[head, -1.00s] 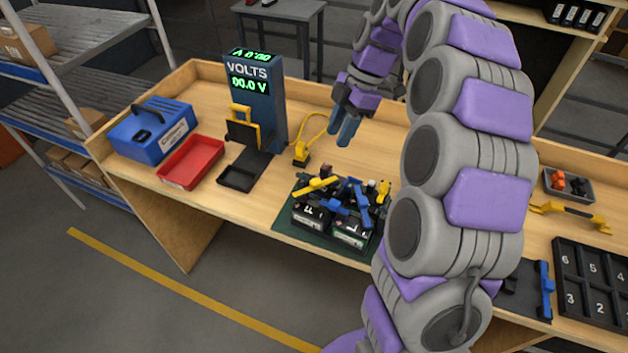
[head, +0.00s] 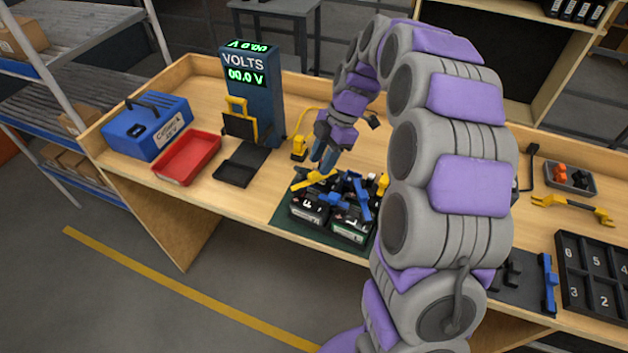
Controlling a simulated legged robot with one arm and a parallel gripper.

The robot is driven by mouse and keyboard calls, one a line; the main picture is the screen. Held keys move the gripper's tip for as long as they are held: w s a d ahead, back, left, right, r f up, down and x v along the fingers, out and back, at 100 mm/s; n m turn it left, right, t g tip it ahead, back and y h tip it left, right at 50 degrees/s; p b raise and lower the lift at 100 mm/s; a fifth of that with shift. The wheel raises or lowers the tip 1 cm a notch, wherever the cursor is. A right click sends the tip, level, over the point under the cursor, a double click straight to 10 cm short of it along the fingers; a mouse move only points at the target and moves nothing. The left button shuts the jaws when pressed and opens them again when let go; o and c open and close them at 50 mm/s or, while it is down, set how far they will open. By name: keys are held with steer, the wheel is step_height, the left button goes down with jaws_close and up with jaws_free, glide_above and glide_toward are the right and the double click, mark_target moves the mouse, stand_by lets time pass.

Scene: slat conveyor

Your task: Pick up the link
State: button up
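Blue and yellow link pieces lie on top of a cluster of black batteries (head: 308,210) on a green mat (head: 286,226). A yellow link (head: 311,179) lies at the cluster's back left, and a blue link (head: 360,198) lies further right. The task does not say which link is meant.
A voltmeter (head: 253,95) reading 00.0 V stands behind left. A yellow-ended lead (head: 299,147) lies beside my gripper. A numbered rack (head: 596,272) is right, beyond my arm.

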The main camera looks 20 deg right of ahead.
mark_target(315, 174)
steer(key=b+x, duration=0.1)
steer(key=x, duration=0.4)
steer(key=shift+w+a+f, duration=0.1)
steer(key=shift+w+f, duration=0.05)
steer(key=shift+f, duration=0.15)
steer(key=shift+r, duration=0.1)
jaws_close()
